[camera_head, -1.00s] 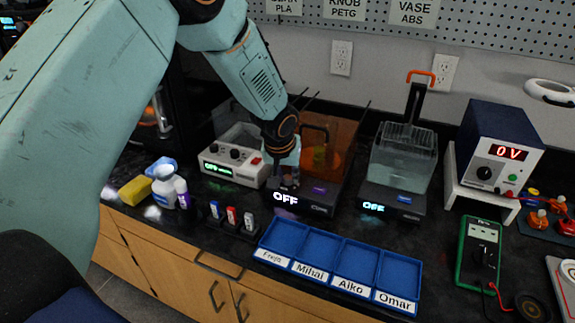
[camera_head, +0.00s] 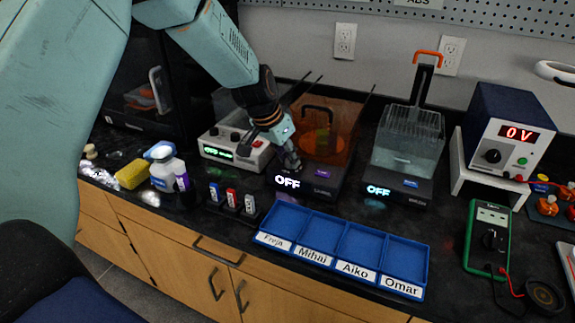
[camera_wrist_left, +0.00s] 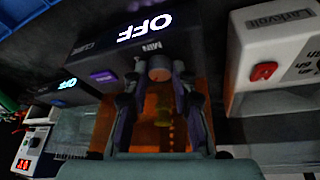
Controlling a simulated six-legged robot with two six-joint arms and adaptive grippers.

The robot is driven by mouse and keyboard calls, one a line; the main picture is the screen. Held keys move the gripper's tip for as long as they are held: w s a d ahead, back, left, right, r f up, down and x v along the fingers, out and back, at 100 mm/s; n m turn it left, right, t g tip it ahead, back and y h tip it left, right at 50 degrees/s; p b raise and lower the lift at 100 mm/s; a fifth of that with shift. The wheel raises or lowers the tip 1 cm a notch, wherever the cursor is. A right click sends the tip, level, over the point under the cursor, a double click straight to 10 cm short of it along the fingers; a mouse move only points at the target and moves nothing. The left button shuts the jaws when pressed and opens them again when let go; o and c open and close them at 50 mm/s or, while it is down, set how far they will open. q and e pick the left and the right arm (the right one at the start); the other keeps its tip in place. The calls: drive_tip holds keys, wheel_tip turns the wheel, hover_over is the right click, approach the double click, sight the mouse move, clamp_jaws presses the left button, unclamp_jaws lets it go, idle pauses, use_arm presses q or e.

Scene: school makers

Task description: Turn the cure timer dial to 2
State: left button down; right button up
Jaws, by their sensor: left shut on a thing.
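The cure station (camera_head: 318,189) has a dark base, an orange see-through cover (camera_head: 338,142) and a front display reading OFF (camera_head: 287,181). My left gripper (camera_head: 292,163) is at the left of its front, pointing down. In the left wrist view, the round timer dial (camera_wrist_left: 160,68) sits by the MIN label (camera_wrist_left: 152,47), and the upside-down display (camera_wrist_left: 146,27) also reads OFF. The fingers of my left gripper (camera_wrist_left: 158,80) are on both sides of the dial and shut on it. The head view hides the dial behind the gripper. My right gripper is out of view.
A white control box (camera_head: 232,147) stands close left of the cure station. A wash station (camera_head: 398,190), also reading OFF, stands right. Blue labelled trays (camera_head: 342,250) and a rack of small coloured sticks (camera_head: 232,205) lie in front. A power supply (camera_head: 505,135) stands far right.

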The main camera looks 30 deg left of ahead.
use_arm(q)
drive_tip(key=shift+w+a+m+h+b, duration=0.1)
drive_tip(key=shift+w+m+h+b, duration=0.1)
drive_tip(key=shift+m+b, duration=0.4)
drive_tip(key=shift+w+m+h+b, duration=0.1)
drive_tip(key=shift+m+h+b, duration=0.1)
drive_tip(key=shift+m+b, duration=0.35)
drive_tip(key=shift+r+m+g+h+b, duration=0.1)
drive_tip(key=shift+m+g+h+b, duration=0.3)
drive_tip(key=shift+m, duration=0.85)
drive_tip(key=c, duration=1.1)
unclamp_jaws()
drive_tip(key=shift+s+m, duration=0.15)
drive_tip(key=shift+m, duration=0.15)
drive_tip(key=v, duration=1.2)
drive_tip(key=shift+w, duration=0.25)
